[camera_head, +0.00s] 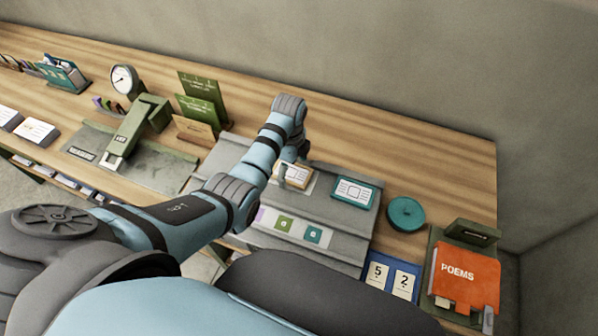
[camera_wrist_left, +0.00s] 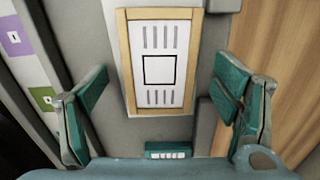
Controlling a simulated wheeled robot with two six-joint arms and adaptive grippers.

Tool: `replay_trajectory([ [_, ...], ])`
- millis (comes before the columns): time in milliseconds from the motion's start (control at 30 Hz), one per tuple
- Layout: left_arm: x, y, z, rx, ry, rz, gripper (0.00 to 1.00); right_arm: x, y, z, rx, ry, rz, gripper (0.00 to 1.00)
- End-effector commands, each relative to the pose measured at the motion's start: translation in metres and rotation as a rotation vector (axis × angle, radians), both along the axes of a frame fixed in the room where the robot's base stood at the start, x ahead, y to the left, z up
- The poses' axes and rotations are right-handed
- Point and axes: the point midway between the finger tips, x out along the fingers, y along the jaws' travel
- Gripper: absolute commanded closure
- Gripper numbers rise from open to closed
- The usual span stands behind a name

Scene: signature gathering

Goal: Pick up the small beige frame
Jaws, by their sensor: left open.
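The small beige frame (camera_head: 297,176) lies on the grey stepped stand in the head view, partly hidden by my left arm. In the left wrist view the beige frame (camera_wrist_left: 160,60) is upright in the picture, with a white card showing a black square and grey lines. My left gripper (camera_wrist_left: 160,82) is open, its teal fingers apart on either side of the frame and not visibly touching it. In the head view my left gripper (camera_head: 291,152) is over the frame, its fingers mostly hidden. My right gripper is not in view.
A teal-framed card (camera_head: 354,191) lies right of the beige frame on the grey stand (camera_head: 262,232). Beyond are a round teal object (camera_head: 405,213) and an orange POEMS item (camera_head: 465,271). Green cards (camera_head: 200,97) stand behind left. The wooden table is clear toward the wall.

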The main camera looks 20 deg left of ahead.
Motion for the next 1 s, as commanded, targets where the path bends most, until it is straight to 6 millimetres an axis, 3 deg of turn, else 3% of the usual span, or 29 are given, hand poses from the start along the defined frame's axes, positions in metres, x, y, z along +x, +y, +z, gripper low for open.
replay_trajectory([
  [233, -0.001, 0.003, -0.005, 0.0, -0.002, 0.007, 0.2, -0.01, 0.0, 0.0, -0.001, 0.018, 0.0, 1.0],
  [567, -0.001, 0.002, -0.004, 0.0, -0.001, 0.005, 0.7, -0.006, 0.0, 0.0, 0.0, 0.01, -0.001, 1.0],
  [833, 0.0, 0.002, -0.002, 0.0, -0.002, 0.003, 0.7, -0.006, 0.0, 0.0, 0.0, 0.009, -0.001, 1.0],
  [1000, 0.003, -0.005, 0.012, -0.002, -0.003, -0.01, 0.7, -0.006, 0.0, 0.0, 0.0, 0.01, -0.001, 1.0],
])
